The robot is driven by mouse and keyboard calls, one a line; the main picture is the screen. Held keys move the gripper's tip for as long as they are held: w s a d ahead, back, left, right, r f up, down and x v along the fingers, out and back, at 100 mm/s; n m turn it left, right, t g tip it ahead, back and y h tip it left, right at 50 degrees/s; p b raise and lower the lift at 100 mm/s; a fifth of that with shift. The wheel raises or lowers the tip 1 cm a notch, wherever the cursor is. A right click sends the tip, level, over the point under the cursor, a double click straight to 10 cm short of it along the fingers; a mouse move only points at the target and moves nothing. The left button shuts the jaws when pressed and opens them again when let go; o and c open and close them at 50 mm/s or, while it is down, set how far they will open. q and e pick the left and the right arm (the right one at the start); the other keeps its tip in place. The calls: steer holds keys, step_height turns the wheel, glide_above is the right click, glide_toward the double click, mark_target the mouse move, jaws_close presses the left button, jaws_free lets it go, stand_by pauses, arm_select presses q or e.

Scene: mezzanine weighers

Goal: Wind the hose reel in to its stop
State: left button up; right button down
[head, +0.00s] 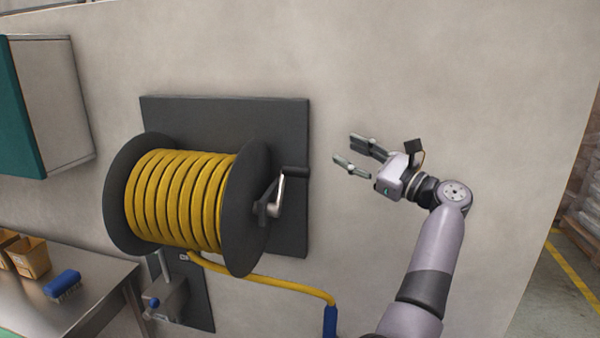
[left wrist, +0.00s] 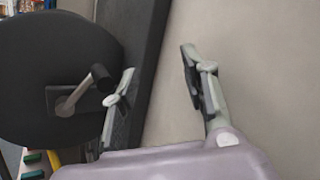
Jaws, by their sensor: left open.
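The hose reel (head: 180,200) is a drum between two dark discs, wound with several turns of yellow hose, on a dark wall plate (head: 220,108). Its crank (head: 277,195) is on the right disc, with a black grip (head: 293,171) pointing right. A length of yellow hose (head: 265,283) hangs below to a blue nozzle (head: 330,322), cut off by the picture's edge. My left gripper (head: 345,148) is open and empty, right of the crank and apart from it. In the left wrist view the crank (left wrist: 82,92) lies left of my open fingers. My right gripper is not seen.
A wall cabinet (head: 55,105) hangs at upper left. A valve fitting (head: 168,300) is below the reel. The wall right of the plate is bare.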

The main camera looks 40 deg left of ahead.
mark_target(312, 171)
arm_select(q)
steer(key=s+d+n+g+h, duration=0.4)
steer(key=d+n+h, duration=0.2)
steer(key=d, duration=0.2)
steer(key=p+x, duration=0.2)
steer(key=x, duration=0.3)
steer(key=p+x, duration=0.3)
steer(key=x, duration=0.2)
steer(key=r+p+x, duration=0.1)
steer(key=p+x, duration=0.2)
steer(key=x, duration=0.3)
steer(key=shift+w+a, duration=0.2)
steer(key=shift+w, duration=0.05)
steer(key=shift+p+x, duration=0.3)
steer(key=shift+x, duration=0.45)
steer(key=shift+f, duration=0.15)
steer(key=shift+c, duration=0.2)
jaws_close()
